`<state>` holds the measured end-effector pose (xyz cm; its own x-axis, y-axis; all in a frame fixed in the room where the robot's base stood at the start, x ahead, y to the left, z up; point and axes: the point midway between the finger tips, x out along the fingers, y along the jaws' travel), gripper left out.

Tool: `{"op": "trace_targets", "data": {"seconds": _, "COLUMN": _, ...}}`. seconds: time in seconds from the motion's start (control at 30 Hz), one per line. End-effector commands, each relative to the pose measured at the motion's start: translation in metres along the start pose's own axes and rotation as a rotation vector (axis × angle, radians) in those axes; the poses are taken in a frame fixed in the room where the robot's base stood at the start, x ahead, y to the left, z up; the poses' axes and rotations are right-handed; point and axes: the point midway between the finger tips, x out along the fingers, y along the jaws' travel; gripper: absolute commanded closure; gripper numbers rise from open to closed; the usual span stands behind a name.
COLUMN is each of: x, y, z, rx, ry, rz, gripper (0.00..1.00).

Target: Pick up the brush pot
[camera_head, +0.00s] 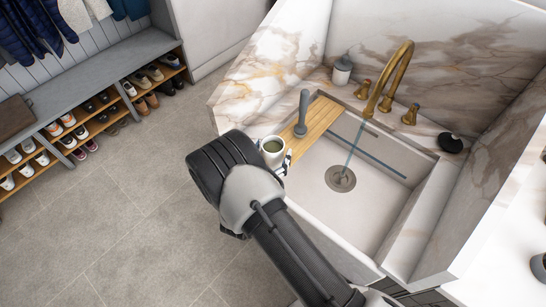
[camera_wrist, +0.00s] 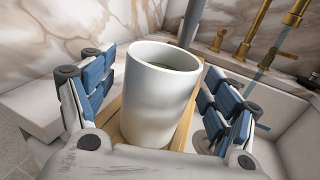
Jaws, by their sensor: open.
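A white, round, open-topped pot, which I take as the brush pot (camera_wrist: 160,105), stands upright on a wooden board (camera_head: 325,116) across the sink. Its inside looks dark green. It also shows in the head view (camera_head: 272,158), partly hidden by my arm. My gripper (camera_wrist: 158,85) is open, with its blue-padded fingers on either side of the pot. Gaps show between the pot and both fingers. In the head view only part of my gripper (camera_head: 284,160) shows beyond my wrist.
A grey upright handle (camera_head: 302,112) stands on the board behind the pot. The sink (camera_head: 370,190) has a brass tap (camera_head: 398,70) with running water. A soap bottle (camera_head: 342,70) and a dark round item (camera_head: 450,143) stand on the marble ledge. A shoe bench (camera_head: 90,75) is at left.

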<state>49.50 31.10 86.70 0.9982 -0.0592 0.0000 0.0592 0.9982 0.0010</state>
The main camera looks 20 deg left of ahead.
Motion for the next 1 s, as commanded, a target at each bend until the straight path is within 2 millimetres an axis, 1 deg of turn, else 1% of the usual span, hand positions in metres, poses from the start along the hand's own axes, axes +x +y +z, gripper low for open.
{"op": "trace_targets", "data": {"seconds": 0.03, "x": 0.0067, "y": -0.0011, "z": -0.0018, "rx": 0.000, "ry": 0.000, "rz": -0.002, "gripper": 0.20}}
{"op": "trace_targets", "data": {"seconds": 0.1, "x": 0.0121, "y": -0.0008, "z": -0.0011, "rx": 0.000, "ry": 0.000, "rz": -0.002, "gripper": 0.20}}
{"op": "trace_targets", "data": {"seconds": 0.37, "x": 0.0144, "y": 0.0000, "z": 0.0000, "rx": -0.001, "ry": 0.000, "rz": 0.001, "gripper": 0.20}}
{"op": "trace_targets", "data": {"seconds": 1.0, "x": 0.0141, "y": -0.0003, "z": -0.0003, "rx": -0.001, "ry": 0.001, "rz": 0.000, "gripper": 0.62}}
